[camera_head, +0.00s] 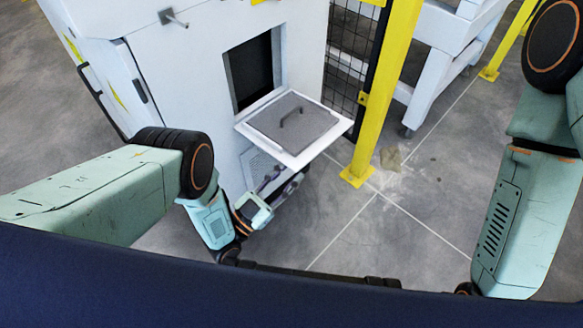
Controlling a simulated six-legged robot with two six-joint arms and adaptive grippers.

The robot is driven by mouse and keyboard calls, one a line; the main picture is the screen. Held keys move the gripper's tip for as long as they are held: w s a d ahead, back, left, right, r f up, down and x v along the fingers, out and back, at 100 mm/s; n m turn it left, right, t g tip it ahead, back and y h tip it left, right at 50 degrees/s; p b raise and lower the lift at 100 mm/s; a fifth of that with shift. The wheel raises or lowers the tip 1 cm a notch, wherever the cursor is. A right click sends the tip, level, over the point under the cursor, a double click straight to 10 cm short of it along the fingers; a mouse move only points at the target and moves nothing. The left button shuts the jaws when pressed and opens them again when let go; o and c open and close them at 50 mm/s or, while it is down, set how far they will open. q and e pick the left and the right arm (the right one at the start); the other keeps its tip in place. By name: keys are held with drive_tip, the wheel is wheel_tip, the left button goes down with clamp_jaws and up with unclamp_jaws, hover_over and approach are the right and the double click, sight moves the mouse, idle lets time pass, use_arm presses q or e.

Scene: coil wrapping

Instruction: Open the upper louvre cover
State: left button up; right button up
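The upper louvre cover (297,122) is a white-framed panel with a grey inset and a small dark handle (291,117). It is folded down and sticks out from the white cabinet (195,70), below a dark square opening (250,72). My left gripper (283,184) is below the cover, close to the cabinet front and partly hidden by the cover's edge. I cannot tell whether its fingers are open or shut, or whether they touch anything. My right arm comes down at the right; its gripper is not in view.
A perforated lower panel (259,167) is on the cabinet behind my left gripper. A yellow post (380,95) stands right of the cover, with black mesh fence (347,60) beside it. A white frame (436,75) stands farther back.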

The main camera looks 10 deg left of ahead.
use_arm(q)
drive_tip(key=shift+p+v, duration=1.85)
drive_tip(key=shift+v, duration=0.95)
drive_tip(key=shift+d, duration=0.1)
